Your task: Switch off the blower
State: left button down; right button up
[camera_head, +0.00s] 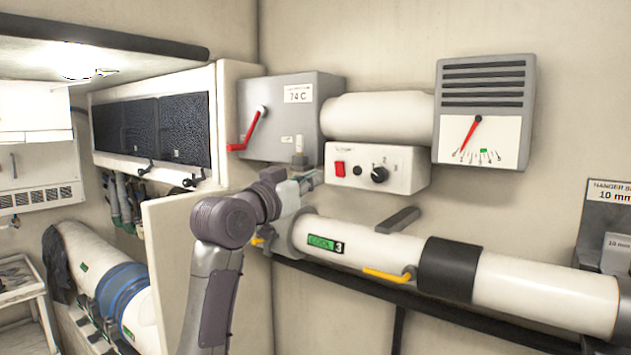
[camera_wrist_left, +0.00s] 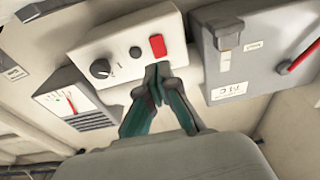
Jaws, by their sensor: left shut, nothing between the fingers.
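The blower's white control box (camera_head: 400,182) is on the wall, with a red switch (camera_head: 340,169), a small dark button (camera_head: 357,171) and a black knob (camera_head: 379,174). My left gripper (camera_head: 317,176) is at the box's left end, close to the red switch. In the left wrist view, its dark green fingers (camera_wrist_left: 157,72) are shut and empty, with tips in front of the box face beside the red switch (camera_wrist_left: 158,46). I cannot tell whether they touch it, or which way the switch is set. My right gripper is not in view.
A grey box (camera_head: 290,105) with a red lever is left of the control box. A gauge (camera_head: 484,115) with a red needle is to the right. A white pipe (camera_head: 500,285) with yellow handles runs below. A dark grey lever (camera_head: 398,219) stands out above the pipe.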

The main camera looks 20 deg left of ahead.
pick_arm(q)
jog(key=f+b+v, duration=0.1)
jog(key=b+v, duration=0.2)
jog(key=v, duration=0.4)
jog(key=shift+b, duration=0.3)
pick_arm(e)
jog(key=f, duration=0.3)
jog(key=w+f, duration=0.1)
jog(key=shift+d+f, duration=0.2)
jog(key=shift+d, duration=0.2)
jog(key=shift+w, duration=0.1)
pick_arm(q)
jog(key=shift+f, duration=0.1)
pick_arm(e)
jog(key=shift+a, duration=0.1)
